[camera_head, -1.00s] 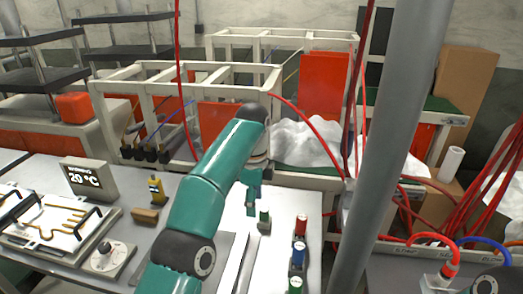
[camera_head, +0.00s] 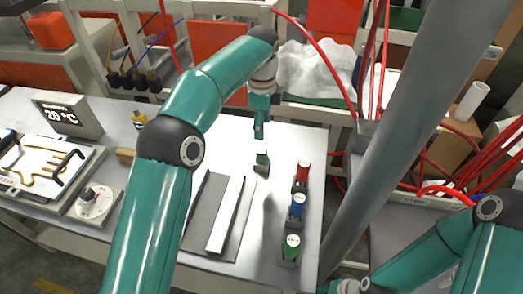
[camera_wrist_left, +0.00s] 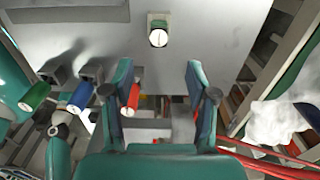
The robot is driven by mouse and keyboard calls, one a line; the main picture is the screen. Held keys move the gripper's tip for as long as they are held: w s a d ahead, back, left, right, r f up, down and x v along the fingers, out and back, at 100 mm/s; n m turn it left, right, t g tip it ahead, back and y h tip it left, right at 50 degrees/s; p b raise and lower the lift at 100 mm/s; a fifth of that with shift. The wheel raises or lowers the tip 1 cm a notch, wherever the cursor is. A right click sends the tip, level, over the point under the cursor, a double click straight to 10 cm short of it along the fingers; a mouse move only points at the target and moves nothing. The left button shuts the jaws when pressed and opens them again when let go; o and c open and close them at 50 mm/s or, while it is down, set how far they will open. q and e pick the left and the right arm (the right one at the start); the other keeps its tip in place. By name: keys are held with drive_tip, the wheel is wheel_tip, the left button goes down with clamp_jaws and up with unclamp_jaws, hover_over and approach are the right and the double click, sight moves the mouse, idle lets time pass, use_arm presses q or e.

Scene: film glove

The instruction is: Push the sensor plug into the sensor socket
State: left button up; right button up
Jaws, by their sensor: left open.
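My left gripper (camera_head: 259,133) points down above the white table, with its fingers apart and nothing between them. A small block with a green top (camera_head: 262,160) stands on the table just below and nearer than the fingertips. In the left wrist view this green-topped piece (camera_wrist_left: 158,36) shows a pale round face, beyond the two spread fingers (camera_wrist_left: 160,80) and apart from them. Red (camera_head: 302,173), blue (camera_head: 297,205) and green (camera_head: 291,246) capped pieces stand in a row to the right. I cannot tell which piece is the sensor plug or the sensor socket. My right gripper is mostly cut off at the bottom edge.
A grey plate with a white bar (camera_head: 226,215) lies left of the capped row. A 20 °C display (camera_head: 67,117), a dial box (camera_head: 96,203) and a small yellow device (camera_head: 139,119) are on the left. A grey pole (camera_head: 400,130) rises at the right.

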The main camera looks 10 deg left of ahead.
sight(262, 151)
use_arm(q)
wheel_tip(262, 151, down, 11)
drive_tip(key=shift+f, duration=0.1)
idle(0.3)
clamp_jaws()
